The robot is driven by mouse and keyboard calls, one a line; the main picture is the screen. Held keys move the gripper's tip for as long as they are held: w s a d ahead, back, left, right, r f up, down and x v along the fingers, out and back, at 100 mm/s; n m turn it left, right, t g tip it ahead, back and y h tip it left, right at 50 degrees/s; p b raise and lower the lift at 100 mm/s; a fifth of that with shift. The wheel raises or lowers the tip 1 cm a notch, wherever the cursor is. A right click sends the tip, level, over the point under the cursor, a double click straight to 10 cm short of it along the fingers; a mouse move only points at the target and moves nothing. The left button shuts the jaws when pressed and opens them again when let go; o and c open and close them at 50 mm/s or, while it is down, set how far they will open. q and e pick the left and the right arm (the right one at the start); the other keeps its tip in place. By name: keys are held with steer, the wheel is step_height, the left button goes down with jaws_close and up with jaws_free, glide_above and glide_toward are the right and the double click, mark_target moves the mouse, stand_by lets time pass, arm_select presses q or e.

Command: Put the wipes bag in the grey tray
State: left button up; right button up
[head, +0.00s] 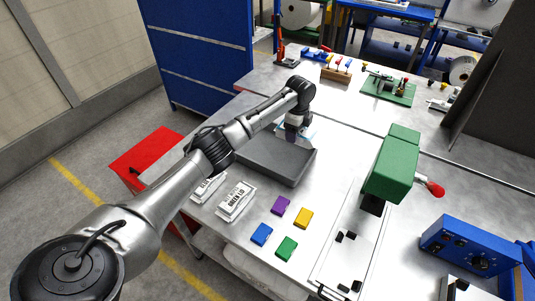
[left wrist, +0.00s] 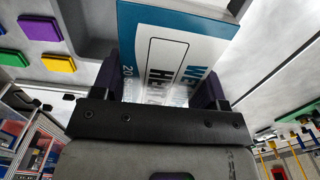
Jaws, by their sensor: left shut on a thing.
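The wipes bag (left wrist: 175,55) is white and blue with printed text, and it fills the space between the fingers in the left wrist view. My left gripper (left wrist: 168,85) is shut on it. In the head view my left gripper (head: 292,132) points down at the far side of the grey tray (head: 285,172). A small blue-white part of the bag (head: 309,129) shows beside the gripper. The arm hides part of the tray, and I cannot tell whether the bag touches it. My right gripper is not in view.
Purple (head: 281,206), yellow (head: 303,217), blue (head: 261,234) and green (head: 287,248) blocks lie nearby. A green machine (head: 392,170) stands to the right.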

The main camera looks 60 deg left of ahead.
arm_select(q)
steer(key=b, duration=0.1)
glide_above(263, 156)
steer(key=w, duration=0.1)
steer(key=f, duration=0.6)
steer(key=shift+d+f, duration=0.2)
steer(key=shift+d, duration=0.1)
steer(key=shift+s+a+f, duration=0.35)
steer(key=shift+s+f, duration=0.05)
steer(key=shift+s, duration=0.15)
steer(key=shift+f+b, duration=0.65)
steer(key=shift+f, duration=1.3)
steer(key=shift+f, duration=0.15)
steer(key=o, duration=0.9)
steer(key=shift+o, duration=0.2)
